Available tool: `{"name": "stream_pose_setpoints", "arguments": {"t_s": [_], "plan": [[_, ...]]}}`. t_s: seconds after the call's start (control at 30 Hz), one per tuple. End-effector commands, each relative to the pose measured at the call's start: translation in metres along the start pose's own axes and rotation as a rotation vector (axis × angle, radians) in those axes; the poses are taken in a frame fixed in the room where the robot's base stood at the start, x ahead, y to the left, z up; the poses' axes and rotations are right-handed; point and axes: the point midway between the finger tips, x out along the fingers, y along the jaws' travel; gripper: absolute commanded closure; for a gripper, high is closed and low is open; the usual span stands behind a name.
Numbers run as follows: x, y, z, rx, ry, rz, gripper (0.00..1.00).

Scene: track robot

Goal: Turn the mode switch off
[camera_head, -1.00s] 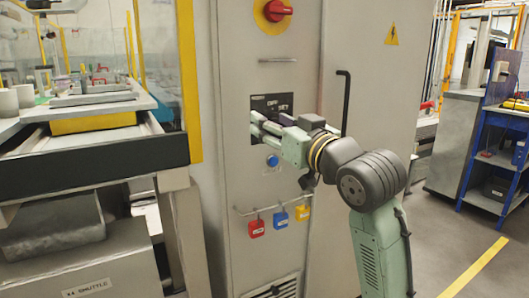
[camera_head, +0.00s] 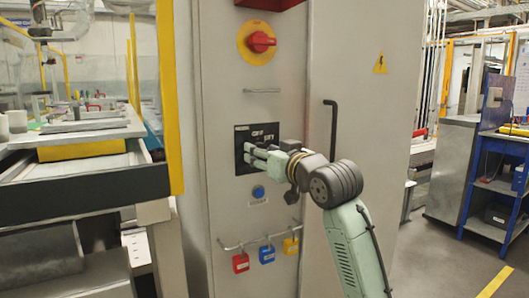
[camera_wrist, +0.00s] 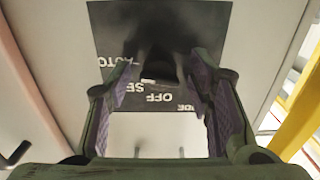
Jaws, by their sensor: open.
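The mode switch sits on a black plate (camera_head: 241,137) on the front of a grey cabinet. White lettering shows on the plate (camera_wrist: 110,30) in the wrist view, including "AUTO" and "OFF". My gripper (camera_head: 250,155) is at the plate from the right. In the wrist view my gripper (camera_wrist: 162,82) is open, with one finger on each side of the knob. I cannot tell whether the fingers touch it. The gripper hides part of the plate in the head view.
Above is a red rotary switch (camera_head: 260,42) on a yellow disc. A black door handle (camera_head: 331,130) stands to the right.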

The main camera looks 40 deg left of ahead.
Motion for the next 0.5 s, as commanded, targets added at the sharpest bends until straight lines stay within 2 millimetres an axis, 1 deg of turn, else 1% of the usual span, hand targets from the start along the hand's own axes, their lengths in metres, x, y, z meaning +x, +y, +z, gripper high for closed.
{"name": "stream_pose_setpoints", "arguments": {"t_s": [0.17, 0.2, 0.5], "plan": [[0.0, 0.0, 0.0, 0.0, 0.0, 0.0, 0.53], [-0.0001, 0.0, 0.0, 0.0, 0.0, 0.0, 0.54], [-0.0003, 0.0001, 0.0, 0.0, 0.0, 0.0, 0.74]]}}
